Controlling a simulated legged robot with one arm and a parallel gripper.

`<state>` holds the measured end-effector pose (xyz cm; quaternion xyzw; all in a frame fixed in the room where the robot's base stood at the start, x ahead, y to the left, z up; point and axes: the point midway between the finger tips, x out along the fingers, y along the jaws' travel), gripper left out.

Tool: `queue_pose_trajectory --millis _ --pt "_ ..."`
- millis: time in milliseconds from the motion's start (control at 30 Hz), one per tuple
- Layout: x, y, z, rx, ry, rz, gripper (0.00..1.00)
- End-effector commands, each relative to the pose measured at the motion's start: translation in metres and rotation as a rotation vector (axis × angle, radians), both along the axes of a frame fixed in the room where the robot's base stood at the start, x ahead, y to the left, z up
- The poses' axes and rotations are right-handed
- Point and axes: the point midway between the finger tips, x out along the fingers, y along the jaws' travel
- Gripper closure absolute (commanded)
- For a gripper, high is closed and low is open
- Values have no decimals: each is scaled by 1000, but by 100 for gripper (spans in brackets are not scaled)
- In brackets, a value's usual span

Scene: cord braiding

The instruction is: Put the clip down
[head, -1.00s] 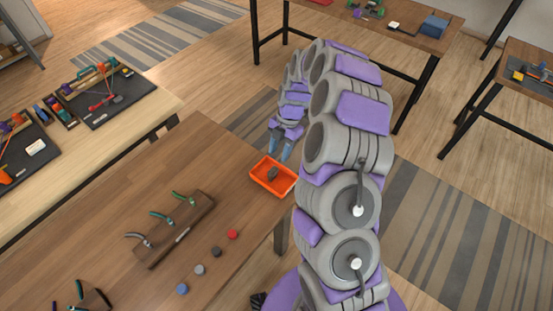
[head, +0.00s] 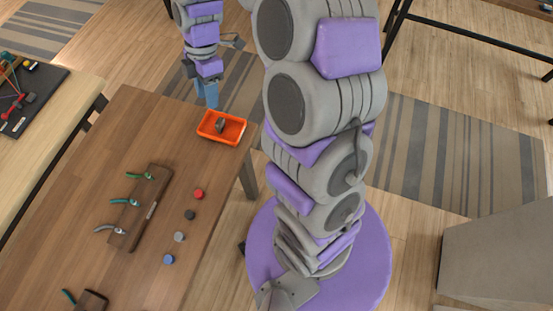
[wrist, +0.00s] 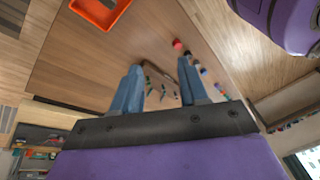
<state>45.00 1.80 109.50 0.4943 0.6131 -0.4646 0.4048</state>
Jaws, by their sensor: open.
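A small dark grey clip (head: 220,125) lies in the orange tray (head: 240,134) at the corner of the brown table. My gripper (head: 208,105) is just behind and above the tray in the head view, apart from the clip. In the wrist view its two blue fingers (wrist: 158,75) are spread with nothing between them.
A dark wooden rack (head: 150,209) with several pliers stands on the brown table (head: 105,190). A red disc (head: 198,194), a dark disc, a grey disc and a blue disc lie in a row beside it. Table surface left of the rack is clear.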

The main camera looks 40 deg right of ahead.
Motion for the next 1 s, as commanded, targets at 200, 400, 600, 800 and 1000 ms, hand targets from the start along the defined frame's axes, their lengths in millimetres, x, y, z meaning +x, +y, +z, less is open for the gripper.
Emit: queue_pose_trajectory --millis 200,400,600,800,1000 --pt "-72 10 40 -123 64 -342 57" --pt "-140 7 60 -244 108 -703 57" --pt "-207 -3 65 -358 139 -1101 57" --pt "-258 -14 60 -432 157 -1436 57" --pt "-278 -18 56 -458 167 -1580 57"
